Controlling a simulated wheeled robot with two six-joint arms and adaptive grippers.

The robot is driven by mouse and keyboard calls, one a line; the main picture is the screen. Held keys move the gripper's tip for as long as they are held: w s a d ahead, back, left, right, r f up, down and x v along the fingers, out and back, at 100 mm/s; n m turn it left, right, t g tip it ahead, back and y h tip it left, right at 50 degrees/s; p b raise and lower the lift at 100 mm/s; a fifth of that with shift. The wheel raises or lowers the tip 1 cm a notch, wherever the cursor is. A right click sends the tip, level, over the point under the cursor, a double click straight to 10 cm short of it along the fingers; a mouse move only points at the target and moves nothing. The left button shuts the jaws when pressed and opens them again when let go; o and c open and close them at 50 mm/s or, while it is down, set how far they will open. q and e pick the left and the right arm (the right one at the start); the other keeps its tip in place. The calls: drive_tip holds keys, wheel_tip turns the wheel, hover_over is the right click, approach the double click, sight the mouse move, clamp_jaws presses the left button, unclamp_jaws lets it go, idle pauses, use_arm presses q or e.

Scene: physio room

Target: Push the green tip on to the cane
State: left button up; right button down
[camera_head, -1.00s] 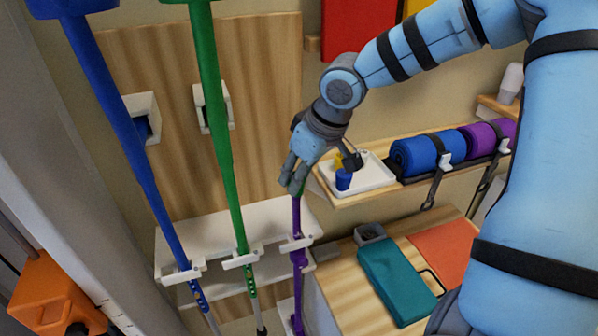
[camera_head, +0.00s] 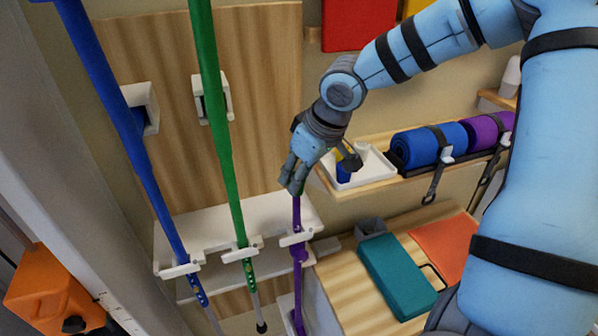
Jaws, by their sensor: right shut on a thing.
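The purple cane (camera_head: 297,222) stands upright in a white clip of the rack at the centre. My right gripper (camera_head: 294,184) is at the cane's upper end, with its fingers pointing down around it. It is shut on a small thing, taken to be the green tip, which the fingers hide. Whether the tip is seated on the cane cannot be seen. My left gripper is not in view.
A blue cane (camera_head: 140,165) and a green cane (camera_head: 223,150) stand left of the gripper in the white rack (camera_head: 205,222). A white tray (camera_head: 372,168) with blue and yellow pieces is close on the right. Rolled mats (camera_head: 420,146) lie beyond it.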

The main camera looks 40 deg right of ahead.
drive_tip(key=shift+f, duration=0.35)
drive_tip(key=c, duration=1.2)
unclamp_jaws()
drive_tip(key=shift+o, duration=0.7)
drive_tip(key=o, duration=0.4)
drive_tip(key=shift+r, duration=0.1)
